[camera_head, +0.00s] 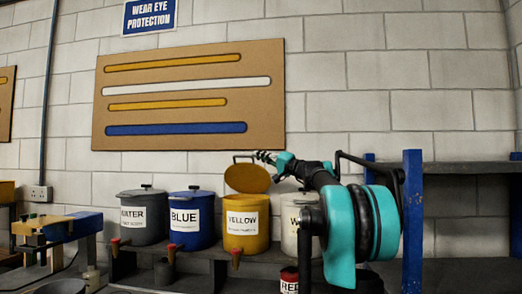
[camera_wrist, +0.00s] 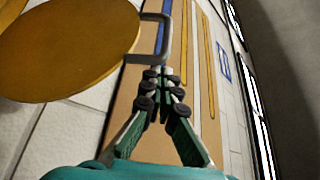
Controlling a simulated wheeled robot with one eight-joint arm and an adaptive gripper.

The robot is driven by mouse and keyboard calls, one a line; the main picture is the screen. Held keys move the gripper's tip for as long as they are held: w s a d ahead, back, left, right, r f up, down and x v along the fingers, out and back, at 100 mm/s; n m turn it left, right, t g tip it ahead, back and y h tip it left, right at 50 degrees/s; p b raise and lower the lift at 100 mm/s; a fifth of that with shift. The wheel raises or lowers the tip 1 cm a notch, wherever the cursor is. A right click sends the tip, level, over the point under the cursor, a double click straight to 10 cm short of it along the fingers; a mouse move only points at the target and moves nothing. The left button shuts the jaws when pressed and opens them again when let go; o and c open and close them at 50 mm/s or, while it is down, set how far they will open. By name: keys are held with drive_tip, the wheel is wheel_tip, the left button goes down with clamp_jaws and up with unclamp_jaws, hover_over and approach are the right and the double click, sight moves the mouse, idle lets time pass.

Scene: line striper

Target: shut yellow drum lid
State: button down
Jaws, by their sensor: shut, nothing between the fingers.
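The yellow drum (camera_head: 246,235) stands on the dark bench shelf with a white YELLOW label on its front. Its round yellow lid (camera_head: 247,179) is tilted up, standing open above the drum. The lid (camera_wrist: 75,45) fills the upper left of the wrist view, with its grey bar handle (camera_wrist: 163,38) at its right edge. My gripper (camera_head: 264,157) is behind the raised lid's upper right, near the handle. In the wrist view my gripper (camera_wrist: 164,76) is shut and empty, its tips just below the handle. I cannot tell whether they touch it.
A blue drum (camera_head: 191,233) and a grey water drum (camera_head: 142,229) stand closed to the left. A white drum (camera_head: 290,235) stands right of the yellow one, partly hidden by my arm. A board with coloured strips (camera_head: 188,94) hangs on the wall behind.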

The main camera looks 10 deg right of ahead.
drive_tip(key=s+a+f+n+y, duration=0.1)
drive_tip(key=s+f+n, duration=0.1)
drive_tip(key=s+f, duration=0.3)
drive_tip(key=shift+s+a+f+n+y, duration=0.3)
drive_tip(key=shift+a+f, duration=0.1)
drive_tip(key=shift+f, duration=1.35)
